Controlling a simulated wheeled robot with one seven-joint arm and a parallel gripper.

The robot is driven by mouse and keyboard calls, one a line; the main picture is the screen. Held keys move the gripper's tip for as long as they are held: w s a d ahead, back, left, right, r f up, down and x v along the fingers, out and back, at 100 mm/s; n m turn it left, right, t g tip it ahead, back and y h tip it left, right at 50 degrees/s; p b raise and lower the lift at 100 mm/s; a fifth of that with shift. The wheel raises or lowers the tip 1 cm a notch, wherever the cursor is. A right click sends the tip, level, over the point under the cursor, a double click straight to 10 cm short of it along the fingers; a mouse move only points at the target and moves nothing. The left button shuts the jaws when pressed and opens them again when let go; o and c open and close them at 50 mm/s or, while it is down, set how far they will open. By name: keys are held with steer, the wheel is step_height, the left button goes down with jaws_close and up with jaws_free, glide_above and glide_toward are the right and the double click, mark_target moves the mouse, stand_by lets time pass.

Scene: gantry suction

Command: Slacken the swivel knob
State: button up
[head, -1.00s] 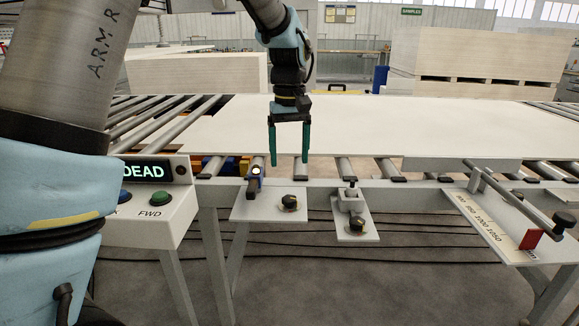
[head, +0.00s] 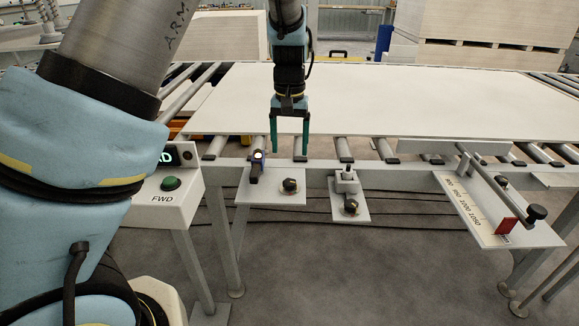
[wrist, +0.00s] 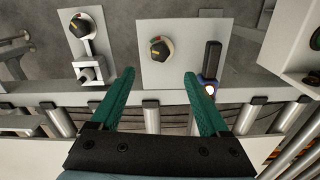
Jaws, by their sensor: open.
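Two dark round knobs with pointer marks sit on small grey plates at the front of the roller table. One knob (head: 290,185) is beside a blue sensor (head: 257,160) with a lit face; the other knob (head: 351,206) is below a small metal clamp block (head: 346,180). No label shows which is the swivel knob. My gripper (head: 289,155) is open and empty, with green fingers pointing down above and behind the first knob. In the wrist view that knob (wrist: 160,49) shows beyond and between the fingertips (wrist: 159,74), apart from them. The second knob (wrist: 80,25) is to its left.
A large pale board (head: 380,95) lies on the rollers behind my gripper. A control box (head: 165,200) with a green FWD button is at left. A scaled stop with a red block (head: 506,226) and black end knob (head: 537,212) projects at right.

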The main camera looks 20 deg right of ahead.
mark_target(290, 181)
step_height(290, 181, down, 11)
steer(key=shift+r+p, duration=0.2)
steer(key=shift+p, duration=0.65)
jaws_close()
